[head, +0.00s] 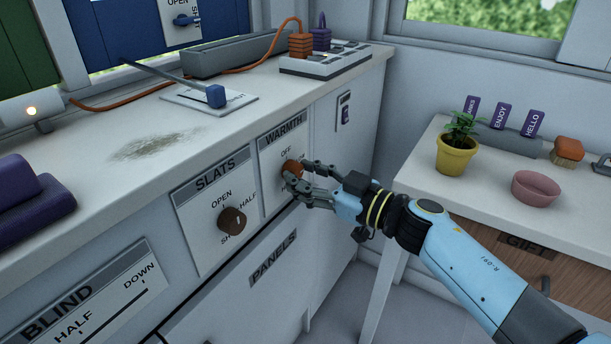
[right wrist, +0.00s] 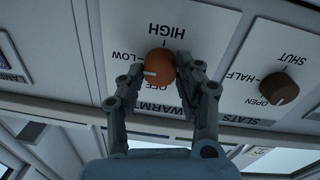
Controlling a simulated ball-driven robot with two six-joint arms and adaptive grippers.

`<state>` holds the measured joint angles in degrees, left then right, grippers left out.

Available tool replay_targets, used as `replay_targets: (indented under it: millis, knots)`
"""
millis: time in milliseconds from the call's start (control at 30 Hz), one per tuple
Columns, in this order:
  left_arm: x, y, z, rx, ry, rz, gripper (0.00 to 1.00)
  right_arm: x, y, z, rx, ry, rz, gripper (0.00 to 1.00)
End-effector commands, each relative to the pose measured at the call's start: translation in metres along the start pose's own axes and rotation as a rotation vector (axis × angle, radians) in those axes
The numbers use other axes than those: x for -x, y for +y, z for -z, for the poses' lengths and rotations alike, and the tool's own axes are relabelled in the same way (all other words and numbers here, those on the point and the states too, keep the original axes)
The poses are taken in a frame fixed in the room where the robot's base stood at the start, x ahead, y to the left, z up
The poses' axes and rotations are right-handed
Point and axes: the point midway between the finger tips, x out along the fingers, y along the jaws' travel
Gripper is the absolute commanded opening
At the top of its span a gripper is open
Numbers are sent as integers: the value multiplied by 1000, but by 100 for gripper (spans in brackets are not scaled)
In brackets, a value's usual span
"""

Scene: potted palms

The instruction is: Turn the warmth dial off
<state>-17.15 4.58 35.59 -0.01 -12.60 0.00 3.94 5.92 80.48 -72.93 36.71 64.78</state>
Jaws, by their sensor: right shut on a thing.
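The warmth dial is an orange round knob (head: 292,167) on the white panel marked WARMTH (head: 270,145), on the front of the counter. In the right wrist view the panel is upside down, and the knob (right wrist: 160,65) has a white pointer mark facing left, close to LOW and slightly toward OFF. My right gripper (head: 297,172) is shut on the knob, with one finger on each side; in the wrist view the fingers (right wrist: 160,72) reach around it. My left gripper is not in view.
The brown SLATS dial (head: 232,220) is left of the warmth panel. A blue-handled lever (head: 215,96) and power strip (head: 325,60) are on the counter above. A side table at right holds a potted palm (head: 457,150) and a pink bowl (head: 536,188).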

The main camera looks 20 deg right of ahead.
Motion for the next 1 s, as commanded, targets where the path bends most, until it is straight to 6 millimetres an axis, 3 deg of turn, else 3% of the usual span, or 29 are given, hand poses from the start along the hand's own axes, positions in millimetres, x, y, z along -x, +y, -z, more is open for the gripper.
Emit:
replay_targets:
  millis: [367,1000]
  knots:
    - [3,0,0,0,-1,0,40,0,0,-1,140,5,-2,2]
    - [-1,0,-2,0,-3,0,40,1,0,-3,729,36,-6,2]
